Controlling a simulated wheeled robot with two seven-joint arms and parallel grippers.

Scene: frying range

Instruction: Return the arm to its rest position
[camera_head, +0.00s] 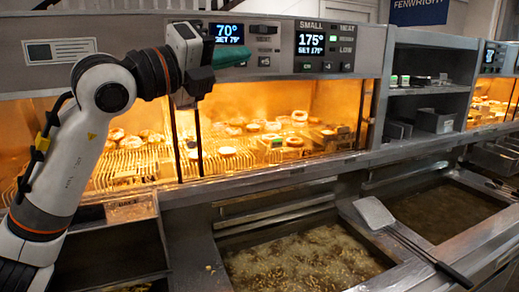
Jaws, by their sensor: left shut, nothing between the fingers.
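My left arm comes in from the left edge, rises and bends over at the top. Its gripper (197,82) hangs in front of the heated cabinet, just below the 70° display. My right arm and gripper are not in view.
The lit cabinet (290,170) behind the gripper holds several round food pieces. Below are a fryer vat (300,262) with frying pieces and a second vat (445,210). A scoop (376,214) lies across the divider between them. Shelves (432,88) stand right.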

